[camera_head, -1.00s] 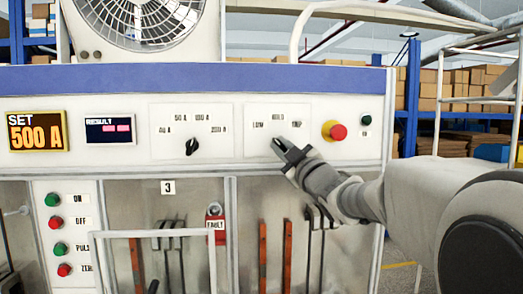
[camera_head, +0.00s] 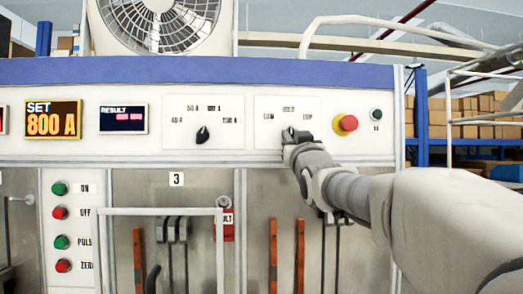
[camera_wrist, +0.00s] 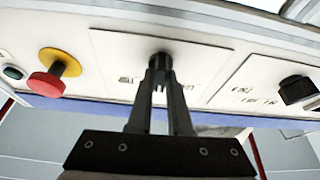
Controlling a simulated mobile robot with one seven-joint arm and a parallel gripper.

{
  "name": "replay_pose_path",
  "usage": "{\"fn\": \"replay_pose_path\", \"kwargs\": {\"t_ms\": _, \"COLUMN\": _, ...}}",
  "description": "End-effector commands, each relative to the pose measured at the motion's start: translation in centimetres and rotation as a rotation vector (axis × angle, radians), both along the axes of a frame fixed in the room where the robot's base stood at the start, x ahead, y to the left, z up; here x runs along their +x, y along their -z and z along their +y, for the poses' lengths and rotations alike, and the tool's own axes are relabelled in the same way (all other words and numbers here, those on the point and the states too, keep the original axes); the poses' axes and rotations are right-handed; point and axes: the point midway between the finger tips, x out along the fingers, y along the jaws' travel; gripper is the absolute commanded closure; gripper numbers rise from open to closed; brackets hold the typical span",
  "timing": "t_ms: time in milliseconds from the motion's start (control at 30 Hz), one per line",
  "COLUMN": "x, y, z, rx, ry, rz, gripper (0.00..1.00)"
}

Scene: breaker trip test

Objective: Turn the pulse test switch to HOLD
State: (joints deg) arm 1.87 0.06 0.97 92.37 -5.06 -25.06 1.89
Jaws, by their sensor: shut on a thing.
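The pulse test switch (camera_head: 291,131) is a small dark knob on the right white plate of the panel, below labels that seem to read LOW, HOLD and a blurred third one. Its visible part points about upward, toward the middle label. In the wrist view the dark knob (camera_wrist: 160,60) sits at the tips of my fingers. My gripper (camera_wrist: 160,80) is shut on the knob, its two dark fingers on either side. In the head view my gripper (camera_head: 297,140) covers the knob's lower part. The knob's exact angle is hard to tell.
A red emergency button (camera_head: 347,123) on a yellow ring is close to the right of my gripper. Another dark selector knob (camera_head: 203,134) is to the left. The set display (camera_head: 53,120) reads 800 A; the result display (camera_head: 123,118) is beside it. A fault tag (camera_head: 226,220) hangs below.

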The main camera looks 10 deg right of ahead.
Motion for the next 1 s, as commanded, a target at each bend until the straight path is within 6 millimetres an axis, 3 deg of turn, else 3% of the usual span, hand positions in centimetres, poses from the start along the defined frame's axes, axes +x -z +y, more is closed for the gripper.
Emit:
{"fn": "replay_pose_path", "kwargs": {"t_ms": 667, "x": 0.07, "y": 0.13, "z": 0.08, "rx": 0.058, "ry": 0.0, "rz": 0.004, "gripper": 1.0}}
{"fn": "replay_pose_path", "kwargs": {"t_ms": 700, "x": 0.07, "y": 0.13, "z": 0.08, "rx": 0.058, "ry": 0.0, "rz": 0.004, "gripper": 0.75}}
{"fn": "replay_pose_path", "kwargs": {"t_ms": 833, "x": 0.06, "y": 0.1, "z": 0.07, "rx": 0.058, "ry": 0.0, "rz": 0.003, "gripper": 0.53}}
{"fn": "replay_pose_path", "kwargs": {"t_ms": 1000, "x": 0.05, "y": 0.06, "z": 0.05, "rx": 0.058, "ry": 0.0, "rz": 0.002, "gripper": 0.53}}
